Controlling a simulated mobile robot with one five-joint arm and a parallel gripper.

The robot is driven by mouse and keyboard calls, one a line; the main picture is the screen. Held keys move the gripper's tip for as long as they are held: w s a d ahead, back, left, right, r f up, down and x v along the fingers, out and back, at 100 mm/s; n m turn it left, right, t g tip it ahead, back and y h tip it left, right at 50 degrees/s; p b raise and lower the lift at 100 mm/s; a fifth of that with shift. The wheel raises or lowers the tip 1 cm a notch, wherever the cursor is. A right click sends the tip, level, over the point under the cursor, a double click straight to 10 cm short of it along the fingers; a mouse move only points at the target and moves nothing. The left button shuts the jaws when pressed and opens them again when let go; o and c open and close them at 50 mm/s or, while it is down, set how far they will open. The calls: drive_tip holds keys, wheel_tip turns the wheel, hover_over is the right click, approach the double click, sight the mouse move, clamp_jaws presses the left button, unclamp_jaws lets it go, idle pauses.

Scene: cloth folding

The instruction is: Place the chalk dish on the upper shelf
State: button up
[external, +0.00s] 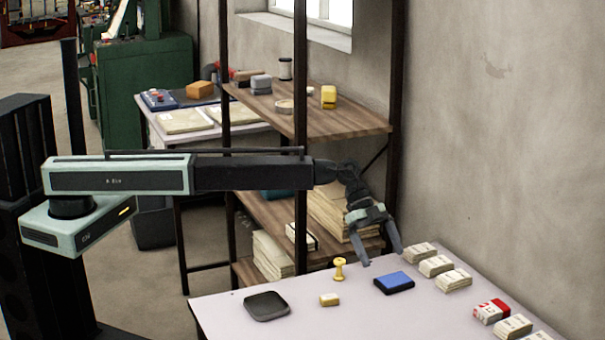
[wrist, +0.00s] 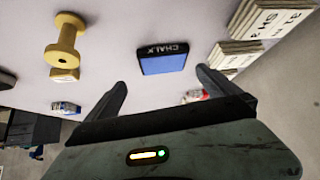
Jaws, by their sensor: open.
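The chalk dish (external: 394,282) is a blue rectangular piece with a dark edge, flat on the pale table (external: 340,318). In the wrist view the chalk dish (wrist: 163,62) shows the word CHALK on its dark side. My gripper (external: 381,257) is open and empty, pointing down above the dish and apart from it. In the wrist view the dish lies between and beyond the fingertips of my gripper (wrist: 161,80). The upper shelf (external: 355,125) is a brown wooden board in a dark frame behind the table, with its front right part bare.
On the table are a yellow spool (external: 339,269), a small tan block (external: 329,299), a dark tray (external: 266,306), a red-white box (external: 490,311) and several card stacks (external: 436,266). A yellow block (external: 328,95) and grey blocks (external: 261,84) sit on the upper shelf. A dark post (external: 300,80) stands in front.

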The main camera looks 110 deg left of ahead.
sight(394, 279)
drive_tip(key=shift+a+r+y, duration=0.1)
drive_tip(key=shift+r+y, duration=0.2)
drive_tip(key=shift+f, duration=0.3)
drive_tip(key=shift+b+x, duration=1.15)
drive_tip(key=shift+b, duration=0.05)
drive_tip(key=shift+w+f, duration=0.1)
drive_tip(key=shift+w, duration=0.05)
drive_tip(key=b+x, duration=0.4)
drive_tip(key=x, duration=0.1)
drive_tip(key=shift+w, duration=0.1)
drive_tip(key=shift+r, duration=0.25)
drive_tip(key=c, duration=1.5)
wheel_tip(394, 279, up, 10)
drive_tip(key=p, duration=1.1)
drive_tip(key=shift+r, duration=0.2)
drive_tip(key=shift+c, duration=0.2)
